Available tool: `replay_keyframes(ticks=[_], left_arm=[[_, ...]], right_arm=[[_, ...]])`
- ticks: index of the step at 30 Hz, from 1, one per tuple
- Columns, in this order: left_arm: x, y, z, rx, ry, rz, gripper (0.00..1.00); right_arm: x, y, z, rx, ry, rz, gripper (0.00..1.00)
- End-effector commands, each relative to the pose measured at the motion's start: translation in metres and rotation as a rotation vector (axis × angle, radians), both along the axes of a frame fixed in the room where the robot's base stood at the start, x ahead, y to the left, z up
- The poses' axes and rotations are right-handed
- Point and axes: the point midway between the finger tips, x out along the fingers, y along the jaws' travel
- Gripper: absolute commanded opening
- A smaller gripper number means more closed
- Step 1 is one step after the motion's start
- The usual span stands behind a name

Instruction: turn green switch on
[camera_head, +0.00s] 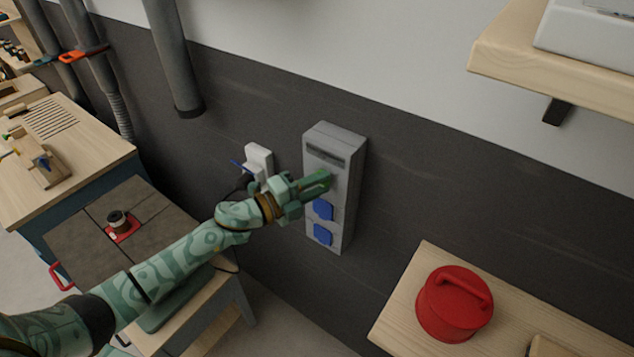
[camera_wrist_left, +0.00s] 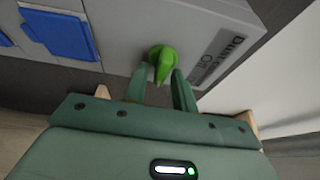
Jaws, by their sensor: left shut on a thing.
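The green switch (camera_wrist_left: 162,62) is a small rotary knob on a grey wall box (camera_wrist_left: 124,28), beside a label that reads in part "Dust" and "Off". My left gripper (camera_wrist_left: 160,82) is at the knob, with a finger on each side of it, and is shut on it. In the head view the grey box (camera_head: 341,212) hangs on the dark wall panel, and my left gripper (camera_head: 328,180) reaches its upper front. The knob is hidden there by the gripper. My right gripper is not in view.
Blue socket covers (camera_head: 323,209) sit below the gripper on the box. A white wall fitting (camera_head: 258,160) with a plug is to the left. A red lidded container (camera_head: 455,303) stands on a wooden top at lower right. A wooden shelf (camera_head: 497,55) juts out at upper right.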

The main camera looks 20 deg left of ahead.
Motion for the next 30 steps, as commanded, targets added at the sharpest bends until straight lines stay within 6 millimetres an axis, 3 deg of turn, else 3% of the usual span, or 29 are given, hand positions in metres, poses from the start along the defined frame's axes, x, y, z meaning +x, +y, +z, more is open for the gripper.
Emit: replay_keyframes(ticks=[12,13,14,24,30], left_arm=[[0.000,0.000,-0.002,0.008,0.000,0.001,0.04],[0.000,0.000,-0.002,0.008,0.000,0.001,0.30],[0.000,0.000,-0.001,0.008,0.000,0.001,0.34],[-0.003,0.003,-0.001,0.007,-0.001,0.001,0.34],[-0.029,0.027,-0.004,0.009,0.001,0.001,0.34]], right_arm=[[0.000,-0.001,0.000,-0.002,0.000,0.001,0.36],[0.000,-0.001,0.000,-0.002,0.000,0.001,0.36],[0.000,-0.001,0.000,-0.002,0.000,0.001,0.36],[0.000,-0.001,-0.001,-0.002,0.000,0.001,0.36],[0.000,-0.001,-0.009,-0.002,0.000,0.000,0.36]])
